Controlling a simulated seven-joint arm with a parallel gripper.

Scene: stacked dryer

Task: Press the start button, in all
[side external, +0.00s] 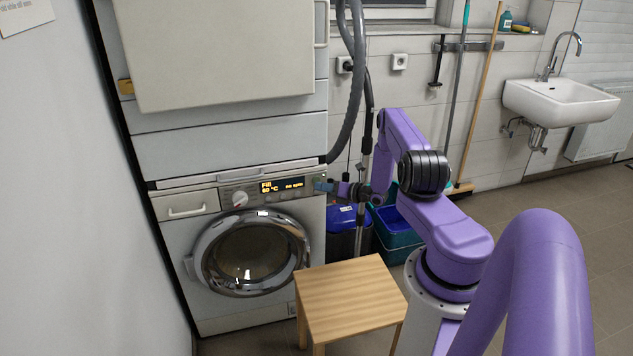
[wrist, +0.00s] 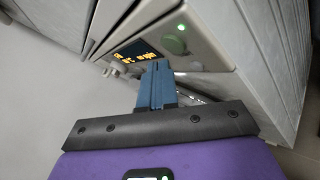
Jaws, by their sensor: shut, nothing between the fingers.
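The washing machine (side external: 200,252) stands below the dryer at the left. Its control panel (side external: 228,191) has a lit display (side external: 282,186) reading "Fill 60 °C no spin". In the wrist view, a round green-lit button (wrist: 175,45) sits at the panel's end beside the orange display text (wrist: 138,52); I take it for the start button. My gripper (side external: 318,185) is at the panel's right end, its blue fingers shut and empty. In the wrist view the fingertips (wrist: 160,66) are just below the button in the picture. I cannot tell whether they touch the panel.
The dryer door (side external: 220,50) hangs above. Open floor lies to the right.

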